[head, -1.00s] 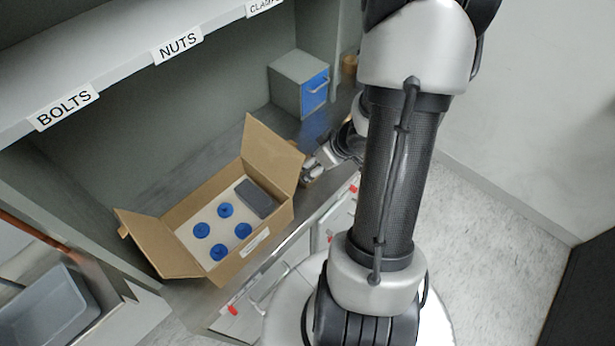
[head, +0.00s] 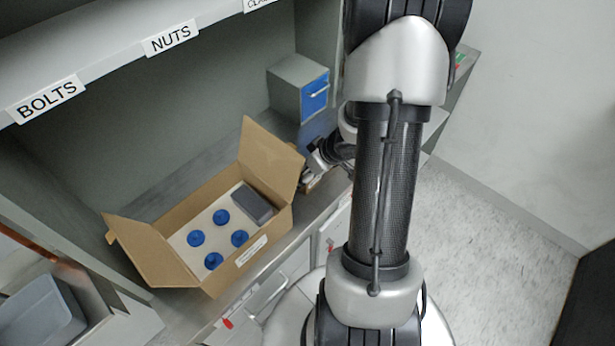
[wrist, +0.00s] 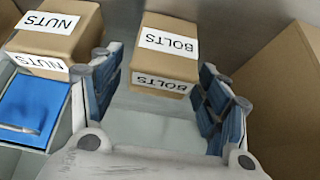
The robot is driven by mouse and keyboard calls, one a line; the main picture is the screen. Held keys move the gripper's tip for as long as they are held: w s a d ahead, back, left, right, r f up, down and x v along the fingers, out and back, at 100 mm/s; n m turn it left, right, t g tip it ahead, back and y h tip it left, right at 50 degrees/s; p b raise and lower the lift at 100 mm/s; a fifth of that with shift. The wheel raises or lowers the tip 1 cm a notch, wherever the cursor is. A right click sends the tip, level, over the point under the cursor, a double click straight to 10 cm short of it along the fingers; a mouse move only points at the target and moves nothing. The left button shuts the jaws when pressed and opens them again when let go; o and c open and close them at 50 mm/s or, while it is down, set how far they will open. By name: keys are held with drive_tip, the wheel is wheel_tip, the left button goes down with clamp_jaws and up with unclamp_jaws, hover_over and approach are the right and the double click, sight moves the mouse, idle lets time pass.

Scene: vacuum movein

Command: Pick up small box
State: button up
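A small brown box labelled BOLTS (wrist: 165,48) lies ahead of my gripper (wrist: 158,88) in the wrist view. My gripper is open, with a blue-padded finger on each side of the box's near end. I cannot tell whether either finger touches it. A second small box, labelled NUTS (wrist: 58,35), is to the left in the wrist view. In the head view my gripper (head: 312,168) is low over the counter, just right of the large open carton (head: 228,272). The small boxes are mostly hidden there by the arm and the carton flap.
The large carton holds several blue round pieces and a dark grey block (head: 252,202). A grey cabinet with a blue drawer (head: 314,95) stands behind on the counter. A brown carton wall (wrist: 285,95) is close on the right in the wrist view. A shelf hangs above.

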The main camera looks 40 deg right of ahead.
drive_tip(key=c, duration=1)
drive_tip(key=shift+r, duration=0.15)
drive_tip(key=shift+c, duration=0.2)
drive_tip(key=shift+d+r+p, duration=0.25)
drive_tip(key=shift+r+p, duration=0.15)
drive_tip(key=shift+p, duration=0.35)
wheel_tip(320, 180, up, 11)
drive_tip(key=p, duration=0.9)
drive_tip(key=w+d+p, duration=0.1)
drive_tip(key=d+p, duration=0.7)
drive_tip(key=d, duration=1.1)
drive_tip(key=shift+w+d+f, duration=0.25)
drive_tip(key=shift+d+f, duration=0.05)
